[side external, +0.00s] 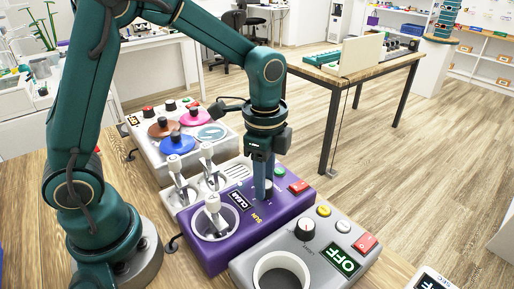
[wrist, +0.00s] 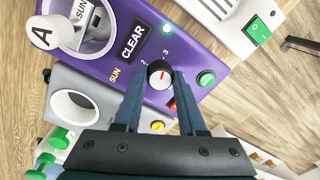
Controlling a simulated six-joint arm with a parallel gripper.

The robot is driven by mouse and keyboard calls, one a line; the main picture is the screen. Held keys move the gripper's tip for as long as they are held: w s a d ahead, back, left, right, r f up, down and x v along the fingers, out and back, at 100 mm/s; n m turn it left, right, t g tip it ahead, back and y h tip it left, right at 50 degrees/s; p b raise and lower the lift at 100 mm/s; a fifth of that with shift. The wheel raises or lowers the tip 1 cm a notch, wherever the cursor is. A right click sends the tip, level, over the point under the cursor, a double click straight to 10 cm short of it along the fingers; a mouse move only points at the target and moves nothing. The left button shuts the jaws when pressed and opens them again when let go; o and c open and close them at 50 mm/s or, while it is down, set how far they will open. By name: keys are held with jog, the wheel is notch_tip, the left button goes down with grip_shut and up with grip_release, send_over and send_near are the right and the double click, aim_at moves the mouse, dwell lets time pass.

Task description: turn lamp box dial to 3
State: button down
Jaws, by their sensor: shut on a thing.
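The purple box (side external: 228,252) bears the labels CLEAR and SUN and a dial (wrist: 160,73) with a black body, white cap and red pointer line. The digits 2 and 3 are printed beside the dial in the wrist view. The pointer's exact number is too small to tell. My gripper (wrist: 160,80) has one finger on each side of the dial and is shut on it. In the side view my gripper (side external: 266,192) points straight down onto the purple box and mostly hides the dial. I cannot read the word lamp on any box.
On the purple box, a green button (wrist: 206,78) and a red switch (side external: 299,187) sit close to the dial. A grey box (side external: 245,268) with an OFF display and its own dial (side external: 306,229) stands in front. A white box with coloured discs (side external: 175,143) stands behind.

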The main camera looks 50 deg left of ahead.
jog(key=shift+c, duration=2.4)
grip_release()
jog(key=shift+s+r, duration=0.1)
jog(key=shift+r, duration=2.5)
jog(key=s+a+r+n+t, duration=0.1)
jog(key=s+n+t, duration=0.1)
jog(key=s+n, duration=0.3)
jog(key=s+a+r+n+t, duration=0.1)
jog(key=s+r+n+t, duration=0.1)
jog(key=s+n, duration=0.4)
jog(key=shift+s+a+r+n+t, duration=0.15)
jog(key=shift+a+r+n+t, duration=0.15)
jog(key=shift+n+t, duration=0.3)
